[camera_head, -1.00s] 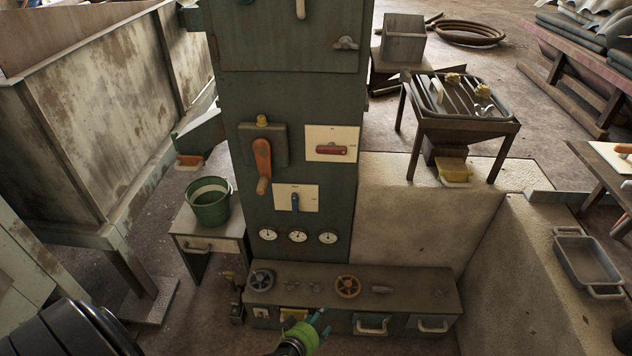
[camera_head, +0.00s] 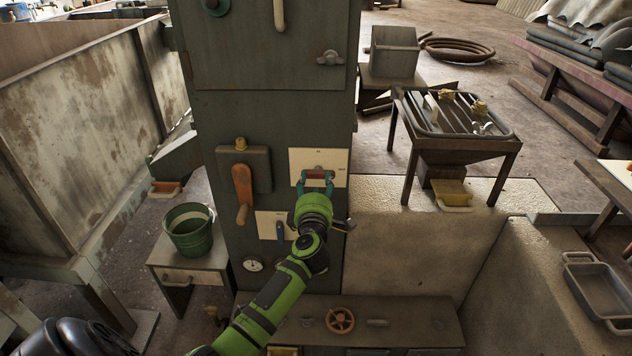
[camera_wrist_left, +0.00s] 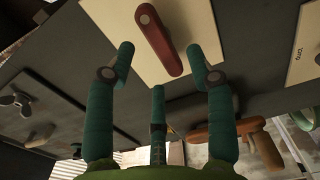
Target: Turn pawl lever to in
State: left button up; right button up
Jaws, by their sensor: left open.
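A red lever (camera_head: 318,173) sits on a white plate (camera_head: 338,157) on the front of the tall dark green cabinet. I cannot read which lever is the pawl lever. My left gripper (camera_head: 315,184) is at this plate, with its teal fingers open on either side of the red lever. In the left wrist view the red lever (camera_wrist_left: 158,40) points toward me between the parted fingertips (camera_wrist_left: 160,56); it does not look gripped, and contact is unclear. My right gripper is out of view.
An orange lever (camera_head: 242,190) stands out from the cabinet left of the red one. A gauge (camera_head: 253,265) is below. An orange-brown handwheel (camera_head: 340,320) is on the low bench. A green bucket (camera_head: 189,232) stands on a small table at left.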

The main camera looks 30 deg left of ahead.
aim_at(318, 172)
pick_arm(q)
jog(key=shift+x, duration=1.15)
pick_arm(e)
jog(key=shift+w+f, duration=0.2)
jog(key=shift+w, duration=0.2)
pick_arm(q)
jog(key=shift+c, duration=0.4)
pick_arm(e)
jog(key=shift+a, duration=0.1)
pick_arm(q)
grip_shut()
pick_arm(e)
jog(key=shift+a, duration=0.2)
